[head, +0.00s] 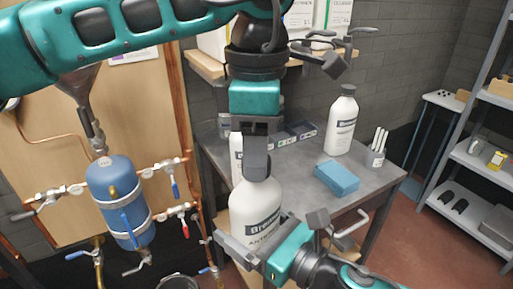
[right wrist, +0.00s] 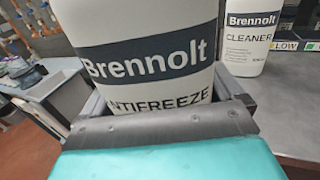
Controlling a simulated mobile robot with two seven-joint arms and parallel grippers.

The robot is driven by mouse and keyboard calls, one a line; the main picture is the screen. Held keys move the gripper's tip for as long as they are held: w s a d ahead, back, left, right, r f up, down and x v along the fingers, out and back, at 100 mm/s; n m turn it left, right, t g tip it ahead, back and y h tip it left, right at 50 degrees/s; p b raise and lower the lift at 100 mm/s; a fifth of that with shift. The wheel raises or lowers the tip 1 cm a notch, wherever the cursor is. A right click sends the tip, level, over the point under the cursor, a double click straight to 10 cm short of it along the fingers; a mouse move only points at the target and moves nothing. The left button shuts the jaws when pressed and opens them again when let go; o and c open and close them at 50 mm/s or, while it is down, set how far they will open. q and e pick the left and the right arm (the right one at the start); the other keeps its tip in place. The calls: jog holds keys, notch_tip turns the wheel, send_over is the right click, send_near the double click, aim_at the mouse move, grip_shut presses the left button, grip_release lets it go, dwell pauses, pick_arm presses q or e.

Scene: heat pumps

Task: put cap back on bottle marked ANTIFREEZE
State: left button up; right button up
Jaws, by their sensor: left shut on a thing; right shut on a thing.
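The white ANTIFREEZE bottle (head: 257,205) stands about upright in the head view, with a dark Brennolt band. It also shows large in the right wrist view (right wrist: 145,50), its top out of frame. My right gripper (head: 250,250) is shut around the bottle's lower body. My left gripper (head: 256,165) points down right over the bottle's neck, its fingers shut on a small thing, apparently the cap. The fingers hide the cap and the bottle's mouth, so I cannot tell if the cap is seated.
A grey table (head: 300,165) lies behind the bottle. On it are another white bottle (head: 341,125), a blue block (head: 337,178) and a holder with white sticks (head: 376,155). A CLEANER bottle (right wrist: 247,40) shows in the right wrist view. A blue tank with valves (head: 120,195) is at left.

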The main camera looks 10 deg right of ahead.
pick_arm(q)
jog(key=m, duration=0.3)
jog(key=o, duration=1.3)
jog(key=shift+c, duration=0.2)
jog(key=shift+r, duration=0.15)
notch_tip(320, 180, up, 12)
jog(key=shift+f, duration=0.2)
